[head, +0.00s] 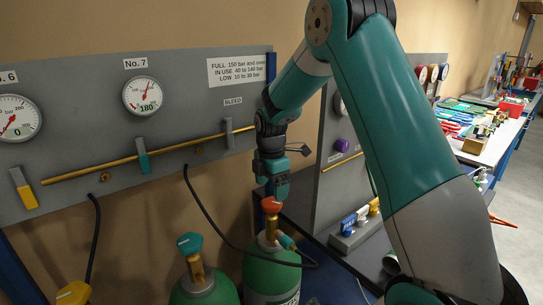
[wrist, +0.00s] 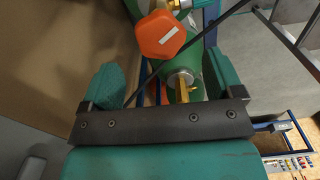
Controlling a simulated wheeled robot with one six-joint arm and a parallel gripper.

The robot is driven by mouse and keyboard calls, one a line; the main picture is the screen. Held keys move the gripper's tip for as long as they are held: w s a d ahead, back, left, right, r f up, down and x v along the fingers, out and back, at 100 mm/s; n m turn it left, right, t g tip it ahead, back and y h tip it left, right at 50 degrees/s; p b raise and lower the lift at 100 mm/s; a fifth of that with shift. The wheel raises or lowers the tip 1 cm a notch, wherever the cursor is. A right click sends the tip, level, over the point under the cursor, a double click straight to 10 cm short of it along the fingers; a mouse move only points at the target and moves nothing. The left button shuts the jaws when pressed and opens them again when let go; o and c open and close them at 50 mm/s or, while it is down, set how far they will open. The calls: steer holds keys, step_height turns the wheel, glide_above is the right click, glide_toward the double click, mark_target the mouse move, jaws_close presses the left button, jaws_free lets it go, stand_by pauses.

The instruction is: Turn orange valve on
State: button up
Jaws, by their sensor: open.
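The orange valve (head: 271,204) is a six-sided knob on a brass fitting atop a green gas cylinder (head: 270,272) in the head view. My gripper (head: 278,190) points down just above the knob, and part of it overlaps the knob's surroundings. In the wrist view the orange knob (wrist: 160,36), with a white mark on its face, lies near the top, slightly beyond the fingertips. My gripper's two teal fingers (wrist: 164,70) are apart and nothing is between them that I can see as held. Whether a finger touches the knob cannot be told.
A second green cylinder (head: 203,290) with a teal valve knob (head: 190,243) stands to the left. A grey gauge panel (head: 100,125) with a brass pipe (head: 110,165) is behind. Black hoses (head: 215,215) run near the cylinders. A cluttered bench (head: 490,140) stands at right.

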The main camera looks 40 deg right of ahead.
mark_target(271, 202)
step_height(271, 202, up, 12)
steer(key=b, duration=0.1)
steer(key=shift+b, duration=0.3)
steer(key=shift+r, duration=0.1)
